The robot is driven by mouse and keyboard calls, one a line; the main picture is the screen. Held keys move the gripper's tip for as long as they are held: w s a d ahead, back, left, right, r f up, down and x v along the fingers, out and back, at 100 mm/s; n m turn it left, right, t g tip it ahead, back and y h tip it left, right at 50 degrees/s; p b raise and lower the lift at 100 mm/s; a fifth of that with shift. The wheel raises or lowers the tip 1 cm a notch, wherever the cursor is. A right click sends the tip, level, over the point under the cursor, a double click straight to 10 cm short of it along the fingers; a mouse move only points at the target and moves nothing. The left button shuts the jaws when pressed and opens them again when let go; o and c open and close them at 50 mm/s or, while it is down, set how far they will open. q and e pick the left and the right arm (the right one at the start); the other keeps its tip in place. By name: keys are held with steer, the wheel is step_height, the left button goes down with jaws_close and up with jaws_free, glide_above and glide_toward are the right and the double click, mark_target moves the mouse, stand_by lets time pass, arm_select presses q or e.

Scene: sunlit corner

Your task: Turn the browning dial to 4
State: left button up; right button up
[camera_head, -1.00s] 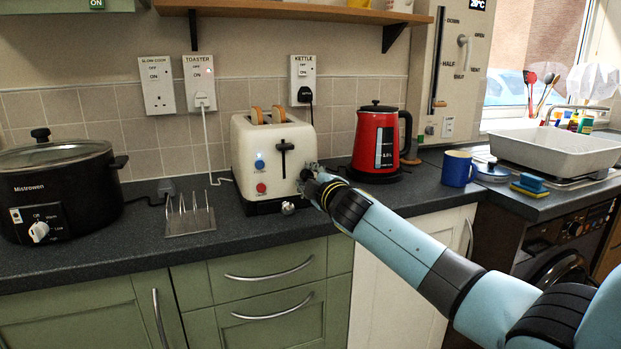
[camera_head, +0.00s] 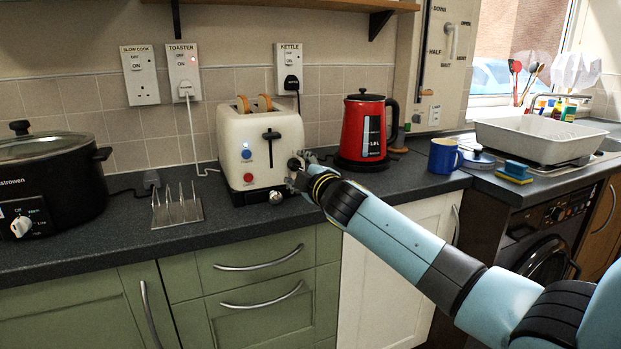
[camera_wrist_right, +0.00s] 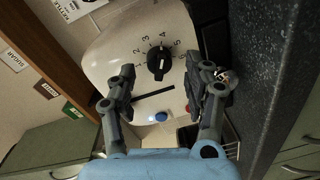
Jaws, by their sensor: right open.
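The cream toaster (camera_head: 262,146) stands on the worktop against the tiles, with two bread slices in its top. Its black browning dial (camera_wrist_right: 159,66) shows in the right wrist view, with numbers printed around it. A pale mark shows on the dial, but I cannot tell exactly which number it points at. In the head view the dial (camera_head: 295,163) is at the right of the toaster's front, beside my gripper. My right gripper (camera_head: 303,171) is open in front of it. In the wrist view its fingers lie on either side of the dial, apparently not touching it. My left gripper is not in view.
A metal toast rack (camera_head: 177,207) stands left of the toaster, and a black slow cooker (camera_head: 50,180) farther left. A red kettle (camera_head: 364,131) is close on the right, then a blue mug (camera_head: 443,156). The toaster's lever (camera_head: 271,134) and two coloured buttons are left of the dial.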

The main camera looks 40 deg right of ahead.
steer(key=v, duration=1)
steer(key=s+f+m+g+b, duration=0.1)
steer(key=s+f+g, duration=0.35)
steer(key=f, duration=0.75)
steer(key=s+a+f+m+g+y, duration=0.1)
steer(key=s+f+m, duration=0.1)
steer(key=s+f, duration=0.85)
steer(key=s+f+m+g+b, duration=0.1)
steer(key=s+f+g, duration=0.2)
steer(key=f, duration=1.2)
steer(key=s+a+f+m+g, duration=0.2)
steer(key=s+f, duration=0.4)
steer(key=s, duration=0.5)
steer(key=s+a+f+m+g+y, duration=0.1)
steer(key=s+f, duration=0.5)
steer(key=s, duration=0.6)
steer(key=s+a+f+m+g+y, duration=0.1)
steer(key=s+a+f+m+g, duration=0.2)
steer(key=s+f, duration=0.3)
steer(key=s+m+g, duration=0.1)
steer(key=s, duration=0.4)
steer(key=shift+s+a+f+g, duration=0.25)
steer(key=shift+s+a+g, duration=0.1)
steer(key=shift+s, duration=0.05)
